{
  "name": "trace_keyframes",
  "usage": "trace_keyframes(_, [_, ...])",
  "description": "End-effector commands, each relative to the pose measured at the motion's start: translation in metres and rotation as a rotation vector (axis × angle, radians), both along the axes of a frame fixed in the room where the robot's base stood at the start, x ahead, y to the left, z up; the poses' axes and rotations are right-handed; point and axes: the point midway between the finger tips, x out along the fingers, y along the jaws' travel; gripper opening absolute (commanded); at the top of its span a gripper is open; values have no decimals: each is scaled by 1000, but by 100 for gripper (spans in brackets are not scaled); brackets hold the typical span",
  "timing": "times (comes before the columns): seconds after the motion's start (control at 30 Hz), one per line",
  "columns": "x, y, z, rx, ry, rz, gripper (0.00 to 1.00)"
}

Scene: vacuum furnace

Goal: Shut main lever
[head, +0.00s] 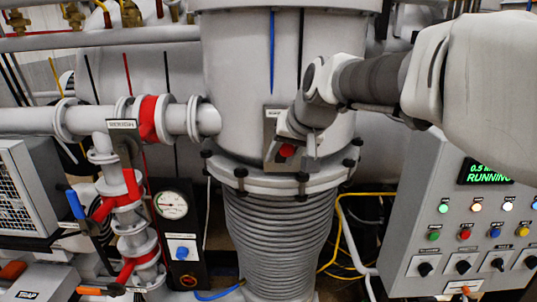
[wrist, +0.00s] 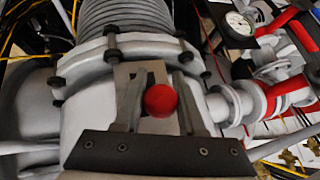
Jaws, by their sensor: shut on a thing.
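The main lever's red ball knob (head: 287,150) shows at the front of the grey vessel, just above its bolted flange. In the wrist view the red knob (wrist: 160,100) sits between my two fingers, in front of a pale plate. My gripper (head: 292,155) is shut on the lever at this knob; its fingers also flank the knob in the wrist view (wrist: 159,98). The lever's shaft is hidden behind the knob and fingers. A label plate (head: 273,116) stands behind my gripper, partly covered by it.
The bolted flange (head: 250,180) and ribbed bellows (head: 275,240) lie just below my gripper. Pipes with red valve handles (head: 132,185) and a gauge (head: 171,205) stand to the left. A control panel (head: 480,225) reading RUNNING stands at the right.

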Motion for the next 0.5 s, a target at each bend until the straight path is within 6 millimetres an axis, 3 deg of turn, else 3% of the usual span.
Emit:
trace_keyframes(0.3, [2,0,6,3,-15,-1,0])
trace_keyframes(0.33, [2,0,6,3,-15,-1,43])
trace_keyframes(0.5, [1,0,4,3,-11,0,68])
